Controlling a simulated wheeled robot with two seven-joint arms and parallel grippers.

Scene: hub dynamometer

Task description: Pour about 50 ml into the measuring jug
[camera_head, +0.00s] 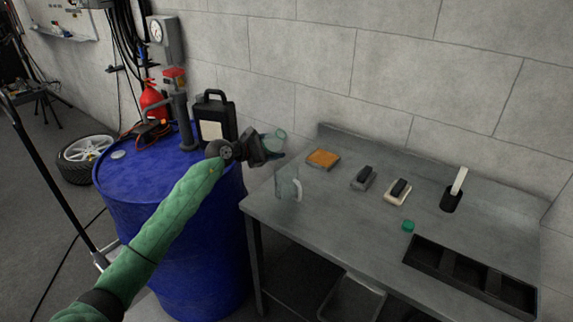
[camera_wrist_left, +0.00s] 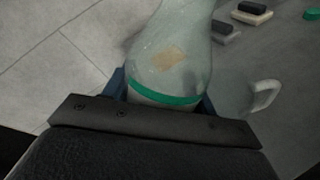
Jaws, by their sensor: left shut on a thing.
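My left gripper (camera_head: 272,150) is shut on a clear bottle (camera_head: 279,136) with a green band, held above the left end of the grey workbench. In the left wrist view the bottle (camera_wrist_left: 175,45) sits between the jaws, and its far end runs out of the top of the picture. I cannot tell its exact tilt or see any stream of liquid. The clear measuring jug (camera_head: 287,184) with a white handle stands upright on the bench's left end, below the gripper. Its handle (camera_wrist_left: 266,95) shows at the right in the wrist view. Its liquid level cannot be made out. My right gripper is not in view.
A blue drum (camera_head: 185,240) with a black canister (camera_head: 214,120) stands left.

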